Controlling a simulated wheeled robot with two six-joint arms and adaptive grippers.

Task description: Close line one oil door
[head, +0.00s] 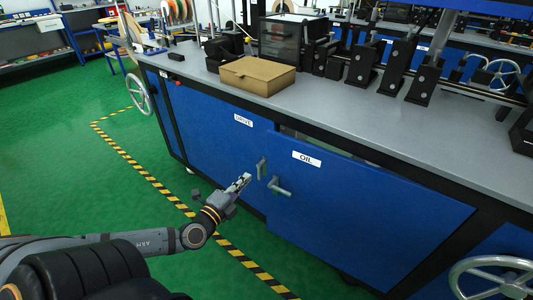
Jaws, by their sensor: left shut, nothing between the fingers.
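The blue oil door (360,215) with its white OIL label (307,159) is on the right part of the cabinet front. It stands slightly ajar, with a gap along its top edge. Its grey handle (279,187) sticks out near the door's left edge. My left gripper (243,180) is shut and empty, just left of the handles and in front of the drive door; I cannot tell whether it touches anything. My right gripper does not show.
The drive door (215,122) to the left has its own grey handle (261,168) and looks shut. A cardboard box (257,75) lies on the grey worktop. Handwheels stand at the left (139,94) and lower right (495,278). Green floor with striped tape (150,178) is clear in front.

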